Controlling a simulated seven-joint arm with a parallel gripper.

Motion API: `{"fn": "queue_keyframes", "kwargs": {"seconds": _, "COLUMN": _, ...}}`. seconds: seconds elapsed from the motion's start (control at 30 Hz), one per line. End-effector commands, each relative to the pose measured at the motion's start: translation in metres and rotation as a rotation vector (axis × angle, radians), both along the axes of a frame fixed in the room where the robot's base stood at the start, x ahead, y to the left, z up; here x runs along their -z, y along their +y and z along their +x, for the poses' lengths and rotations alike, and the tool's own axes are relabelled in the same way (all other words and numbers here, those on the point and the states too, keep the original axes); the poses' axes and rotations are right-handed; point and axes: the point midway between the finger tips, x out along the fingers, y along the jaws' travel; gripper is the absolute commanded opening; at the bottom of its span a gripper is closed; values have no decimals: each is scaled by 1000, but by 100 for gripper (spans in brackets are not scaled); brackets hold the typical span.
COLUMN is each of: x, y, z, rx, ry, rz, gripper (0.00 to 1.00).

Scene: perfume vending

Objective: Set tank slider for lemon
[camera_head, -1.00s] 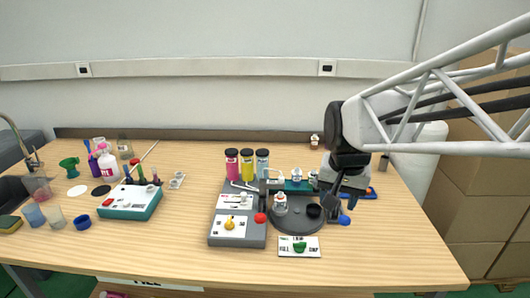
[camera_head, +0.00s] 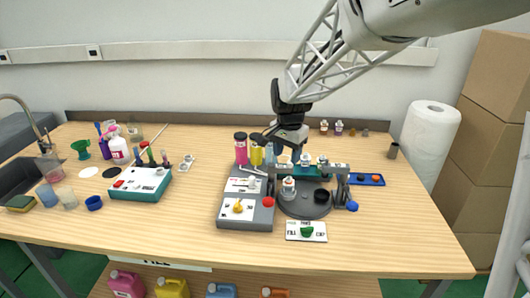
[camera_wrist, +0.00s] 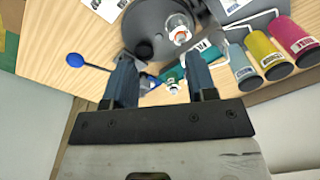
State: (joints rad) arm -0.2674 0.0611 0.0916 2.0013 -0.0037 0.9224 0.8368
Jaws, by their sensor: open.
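The grey dispenser base (camera_head: 230,219) stands mid-table. On it, a white slider panel (camera_head: 236,188) has a small slider knob (camera_head: 251,183); its labels are too small to read. Behind the panel stand a pink tank (camera_head: 241,150) and a yellow tank (camera_head: 256,157); the third, pale blue tank is mostly hidden by my gripper. All three tanks, pink (camera_wrist: 296,40), yellow (camera_wrist: 264,50) and pale blue (camera_wrist: 241,62), show in the wrist view. My gripper (camera_head: 284,151) is open and empty, above and behind the turntable, right of the tanks; its fingers (camera_wrist: 160,62) point down.
A dark turntable (camera_head: 303,207) with a clear bottle (camera_head: 289,190) sits right of the base, under a grey frame. A yellow knob (camera_head: 238,207) and a red button (camera_head: 268,202) are on the base. A card with a green piece (camera_head: 306,231) lies in front.

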Motion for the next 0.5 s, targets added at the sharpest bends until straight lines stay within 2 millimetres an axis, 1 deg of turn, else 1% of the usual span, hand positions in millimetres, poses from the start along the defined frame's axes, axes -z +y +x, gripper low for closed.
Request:
{"fn": "queue_keyframes", "kwargs": {"seconds": 0.03, "x": 7, "y": 9, "z": 10, "rx": 12, "ry": 7, "rz": -1, "gripper": 52}}
{"fn": "queue_keyframes", "kwargs": {"seconds": 0.1, "x": 16, "y": 20, "z": 22, "rx": 34, "ry": 14, "rz": 0, "gripper": 52}}
{"fn": "queue_keyframes", "kwargs": {"seconds": 0.27, "x": 36, "y": 47, "z": 49, "rx": 83, "ry": 29, "rz": -1, "gripper": 52}}
{"fn": "queue_keyframes", "kwargs": {"seconds": 0.5, "x": 69, "y": 87, "z": 83, "rx": 153, "ry": 49, "rz": -4, "gripper": 52}}
